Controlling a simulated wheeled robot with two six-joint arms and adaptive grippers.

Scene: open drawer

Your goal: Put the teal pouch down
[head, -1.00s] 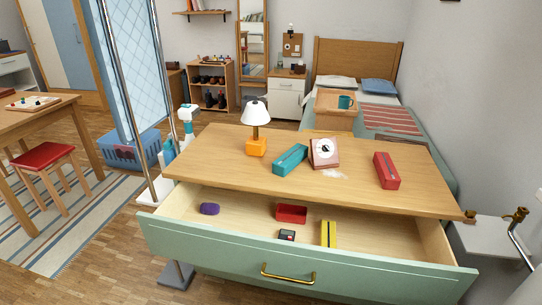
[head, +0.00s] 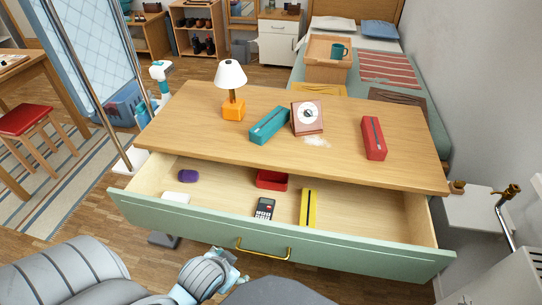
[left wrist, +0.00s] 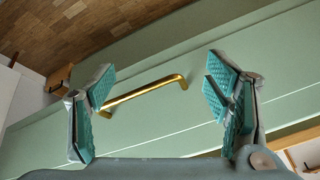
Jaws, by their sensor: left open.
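The teal pouch (head: 269,125) is a long box-like case with a zip. It lies on the wooden desk top (head: 215,150), between the lamp and the clock. My left gripper (head: 238,262) is low in front of the drawer, close to the brass handle (head: 264,252). In the left wrist view my left gripper (left wrist: 165,95) is open, its teal-padded fingers on either side of the brass handle (left wrist: 146,94). I cannot tell whether they touch it. The green-fronted drawer (head: 330,256) is open. My right gripper is not in view.
An orange-based lamp (head: 233,108), a clock (head: 307,118) and a red pouch (head: 373,138) stand on the desk. The drawer holds a purple item (head: 188,176), a red tray (head: 271,180), a calculator (head: 264,208), a yellow item (head: 308,208) and a white item (head: 176,198).

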